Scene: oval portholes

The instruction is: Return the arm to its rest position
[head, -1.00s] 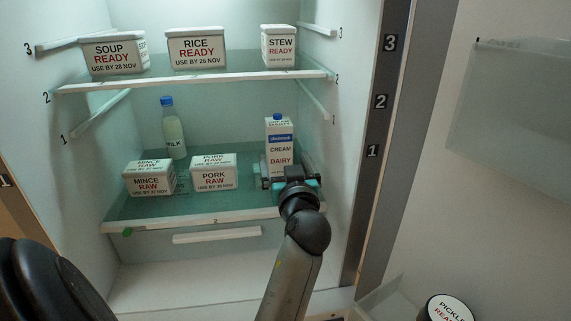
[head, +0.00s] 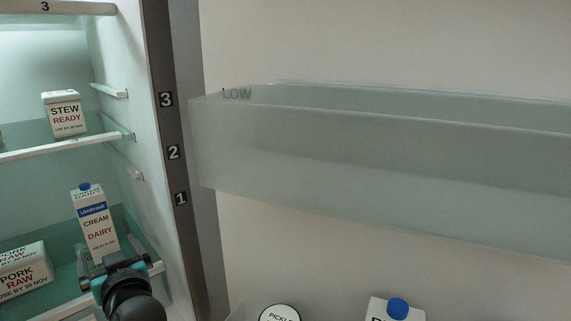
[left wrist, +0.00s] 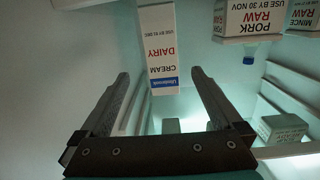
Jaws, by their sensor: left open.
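My left gripper (head: 114,264) is open and empty in the fridge, in front of the lower part of the cream carton (head: 97,222). The carton is white with a blue cap and stands upright on the lower glass shelf (head: 70,307). In the left wrist view the carton (left wrist: 160,48) shows upside down beyond the two spread fingers (left wrist: 160,78), with clear space between them. I cannot tell how far the fingertips are from the carton. My right gripper is not in view.
A pork box (head: 24,273) stands left of the carton. The fridge's right wall edge (head: 172,150) is close to my arm. A door bin (head: 380,165), a pickle container (head: 280,314) and a blue-capped carton (head: 396,309) are at right.

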